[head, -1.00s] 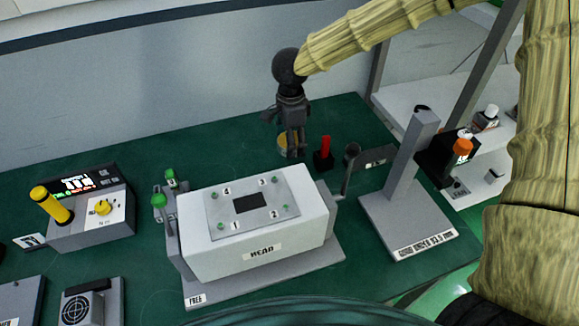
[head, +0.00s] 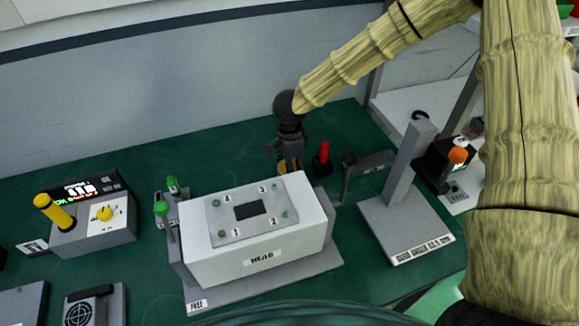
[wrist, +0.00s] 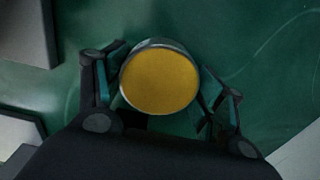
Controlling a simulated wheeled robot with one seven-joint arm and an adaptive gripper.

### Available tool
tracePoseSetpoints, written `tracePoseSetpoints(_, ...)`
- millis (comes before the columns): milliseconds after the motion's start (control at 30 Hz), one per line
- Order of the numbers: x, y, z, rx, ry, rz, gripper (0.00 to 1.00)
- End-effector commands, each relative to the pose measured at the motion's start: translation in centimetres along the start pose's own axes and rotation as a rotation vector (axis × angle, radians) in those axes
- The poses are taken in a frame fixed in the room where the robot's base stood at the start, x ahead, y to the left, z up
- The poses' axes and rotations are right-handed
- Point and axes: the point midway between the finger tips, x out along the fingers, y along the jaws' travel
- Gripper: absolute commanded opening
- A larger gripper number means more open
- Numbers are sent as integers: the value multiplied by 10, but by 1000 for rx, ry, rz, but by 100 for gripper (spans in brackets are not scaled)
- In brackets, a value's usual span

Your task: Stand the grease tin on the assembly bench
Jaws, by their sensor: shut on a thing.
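The grease tin (wrist: 160,82) is round with a yellow top and a grey rim. In the wrist view it sits between the two fingers of my gripper (wrist: 165,100), which are shut on it. In the head view my gripper (head: 288,158) points down behind the white HEAD block, and only a sliver of the tin (head: 283,167) shows by the fingertips. The assembly bench (head: 230,150) has a green top, and the tin is at or just above it; I cannot tell whether it touches.
The white HEAD block (head: 255,240) stands just in front of my gripper. A red post on a black base (head: 323,160) is close on the right. A grey stand (head: 405,170) is farther right. A control box (head: 95,225) is at left. Green bench between box and gripper is clear.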

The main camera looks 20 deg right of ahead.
Motion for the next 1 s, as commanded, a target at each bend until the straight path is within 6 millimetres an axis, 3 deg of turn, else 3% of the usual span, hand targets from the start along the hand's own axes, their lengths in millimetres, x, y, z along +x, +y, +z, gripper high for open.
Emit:
tracePoseSetpoints(133, 2, 0, 0, 0, 0, 1, 36)
tracePoseSetpoints(167, 3, 0, 0, 0, 0, 1, 71)
tracePoseSetpoints(267, 2, 0, 0, 0, 0, 1, 89)
tracePoseSetpoints(733, -1, 0, 0, 0, 0, -1, 91)
tracePoseSetpoints(1000, -40, -1, 0, 1, -1, -3, 91)
